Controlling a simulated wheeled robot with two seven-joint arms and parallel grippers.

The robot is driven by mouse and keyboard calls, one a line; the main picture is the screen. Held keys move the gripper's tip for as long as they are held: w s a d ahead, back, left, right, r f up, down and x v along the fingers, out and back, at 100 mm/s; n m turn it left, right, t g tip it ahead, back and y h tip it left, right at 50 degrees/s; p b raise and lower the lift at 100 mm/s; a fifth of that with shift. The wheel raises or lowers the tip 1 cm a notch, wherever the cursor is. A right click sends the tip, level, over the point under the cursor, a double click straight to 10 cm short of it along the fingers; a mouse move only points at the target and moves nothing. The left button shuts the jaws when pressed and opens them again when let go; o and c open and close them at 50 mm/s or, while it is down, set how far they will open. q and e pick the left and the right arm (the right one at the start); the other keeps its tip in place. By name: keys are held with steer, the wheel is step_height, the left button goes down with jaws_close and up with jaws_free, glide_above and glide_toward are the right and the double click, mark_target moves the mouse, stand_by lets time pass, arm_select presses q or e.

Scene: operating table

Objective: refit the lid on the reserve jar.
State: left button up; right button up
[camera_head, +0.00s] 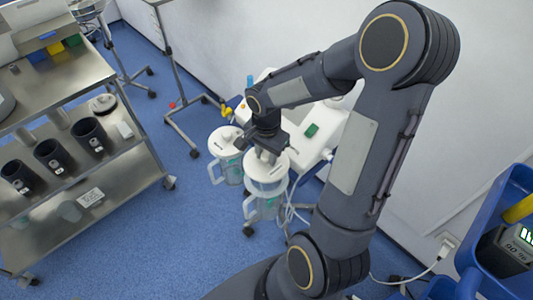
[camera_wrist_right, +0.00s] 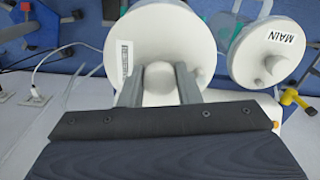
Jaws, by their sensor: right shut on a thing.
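My right gripper (camera_head: 264,153) is shut on the knob of a round white lid (camera_head: 280,168). In the right wrist view the gripper's fingers (camera_wrist_right: 158,88) stand either side of the knob (camera_wrist_right: 158,78), and the lid (camera_wrist_right: 160,35) bears a small label too blurred to read. The lid is over the clear reserve jar (camera_head: 265,190) and looks roughly level. I cannot tell whether it touches the jar's rim. My left gripper is not in view.
A second jar (camera_head: 230,172) with a white lid marked MAIN (camera_wrist_right: 262,40) stands close on the left. A white machine (camera_head: 318,130) is behind, with tubes hanging nearby. A steel cart (camera_head: 60,80) with dark cups is at left, and a blue bin (camera_head: 510,195) at right.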

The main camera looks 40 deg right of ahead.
mark_target(266, 164)
steer(key=shift+f+b, duration=2)
steer(key=shift+f, duration=0.5)
steer(key=shift+b, duration=0.3)
steer(key=shift+f, duration=0.15)
steer(key=shift+f+b, duration=0.35)
steer(key=shift+b, duration=0.1)
steer(key=shift+f+b, duration=0.6)
steer(key=o, duration=1.2)
steer(key=shift+r+p, duration=0.85)
steer(key=shift+r, duration=3.05)
